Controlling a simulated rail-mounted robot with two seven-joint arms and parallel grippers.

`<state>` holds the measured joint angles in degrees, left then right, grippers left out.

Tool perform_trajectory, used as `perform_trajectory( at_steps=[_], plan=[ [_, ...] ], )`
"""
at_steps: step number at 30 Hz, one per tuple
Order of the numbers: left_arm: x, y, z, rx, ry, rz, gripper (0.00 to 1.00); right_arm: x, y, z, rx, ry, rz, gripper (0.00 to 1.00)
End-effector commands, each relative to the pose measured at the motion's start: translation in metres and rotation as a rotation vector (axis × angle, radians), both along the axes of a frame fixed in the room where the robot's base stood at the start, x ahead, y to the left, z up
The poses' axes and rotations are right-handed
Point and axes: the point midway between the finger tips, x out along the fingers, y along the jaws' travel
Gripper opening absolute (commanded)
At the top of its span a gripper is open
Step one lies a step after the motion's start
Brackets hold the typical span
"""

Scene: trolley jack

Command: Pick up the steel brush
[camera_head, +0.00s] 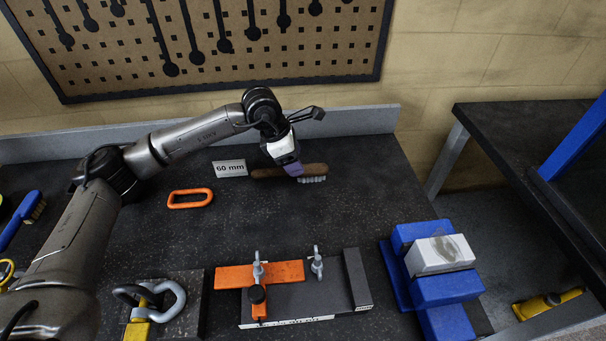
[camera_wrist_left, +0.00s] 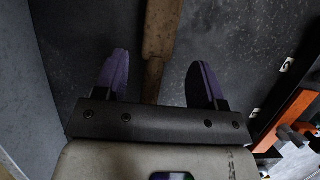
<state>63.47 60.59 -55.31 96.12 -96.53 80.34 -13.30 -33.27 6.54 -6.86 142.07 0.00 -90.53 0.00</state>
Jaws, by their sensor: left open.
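The steel brush (camera_head: 262,173) has a brown wooden handle and pale grey bristles, and lies on the dark bench top near the back. My left gripper (camera_head: 294,171) is over the brush, its purple fingers pointing down near the bristle end and hiding part of it. In the left wrist view the wooden brush (camera_wrist_left: 157,40) runs between the two spread fingers of the open gripper (camera_wrist_left: 160,78), with gaps on both sides. The fingers are not closed on it. My right gripper is not in view.
A "60 mm" card (camera_head: 230,169) and an orange ring (camera_head: 190,198) lie left of the brush. A blue-handled brush (camera_head: 20,218) is at far left. An orange-and-grey fixture (camera_head: 305,300), a shackle (camera_head: 160,298) and blue blocks (camera_head: 445,288) stand in front. A low back wall (camera_head: 360,122) is behind.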

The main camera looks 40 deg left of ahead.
Motion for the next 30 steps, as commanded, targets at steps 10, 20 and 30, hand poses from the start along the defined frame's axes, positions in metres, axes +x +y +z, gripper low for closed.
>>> perform_trajectory(
  at_steps=[10,20,30],
  plan=[
    [0.007,-0.005,-0.019,-0.001,-0.001,0.0,0.64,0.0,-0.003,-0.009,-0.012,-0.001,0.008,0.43],
    [0.019,-0.014,-0.049,-0.001,-0.001,0.0,0.64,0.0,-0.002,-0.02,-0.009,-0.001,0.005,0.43],
    [0.019,-0.014,-0.049,-0.001,-0.001,0.0,0.49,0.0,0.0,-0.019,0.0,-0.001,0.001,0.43]
  ],
)
